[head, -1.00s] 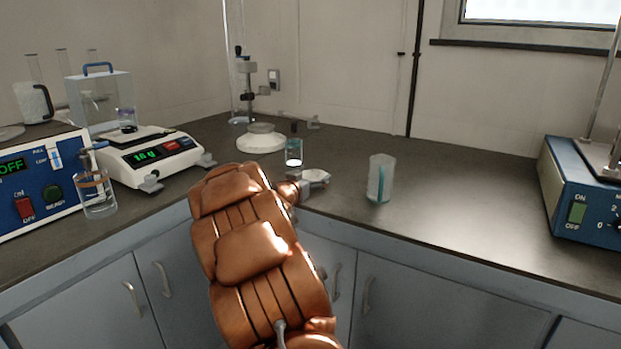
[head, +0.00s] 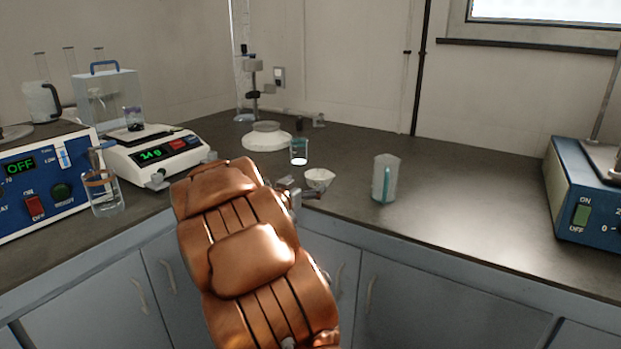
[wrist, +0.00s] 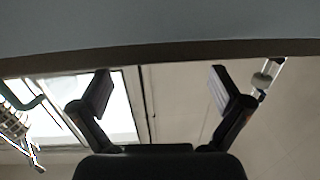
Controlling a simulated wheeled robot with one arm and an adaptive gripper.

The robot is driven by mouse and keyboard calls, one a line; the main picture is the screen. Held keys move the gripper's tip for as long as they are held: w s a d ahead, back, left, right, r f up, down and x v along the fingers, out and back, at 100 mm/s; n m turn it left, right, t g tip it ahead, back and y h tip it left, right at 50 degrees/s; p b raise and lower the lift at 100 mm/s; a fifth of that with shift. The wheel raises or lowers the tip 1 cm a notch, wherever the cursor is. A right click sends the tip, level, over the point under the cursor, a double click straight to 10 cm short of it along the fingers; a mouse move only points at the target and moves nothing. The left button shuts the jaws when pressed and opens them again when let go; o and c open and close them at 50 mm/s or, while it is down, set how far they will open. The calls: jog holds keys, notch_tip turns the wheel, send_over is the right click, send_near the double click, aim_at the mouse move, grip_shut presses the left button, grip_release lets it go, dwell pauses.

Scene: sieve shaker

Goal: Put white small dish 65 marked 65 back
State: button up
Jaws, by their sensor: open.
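A small white dish (head: 318,178) stands on the dark counter near its front edge, just right of the end of my arm in the head view. No number is legible on it. My gripper (head: 290,190) is at the dish's left side, small and partly hidden behind my brown arm. In the wrist view my gripper (wrist: 160,88) shows two fingers spread wide apart with nothing between them. The dish cannot be made out with certainty in the wrist view.
A small beaker (head: 298,152) stands behind the dish, and a taller translucent beaker (head: 386,179) stands to its right. A round white base (head: 267,138) is farther back. A balance (head: 155,155) is at left. The counter's middle right is clear.

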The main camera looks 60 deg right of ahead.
jog(key=shift+s+a+r+p, duration=0.1)
jog(key=shift+s+a+p, duration=0.1)
jog(key=shift+a, duration=1.05)
jog(key=shift+s+a+r+p, duration=0.1)
jog(key=shift+a+p, duration=0.1)
jog(key=shift+a, duration=1.05)
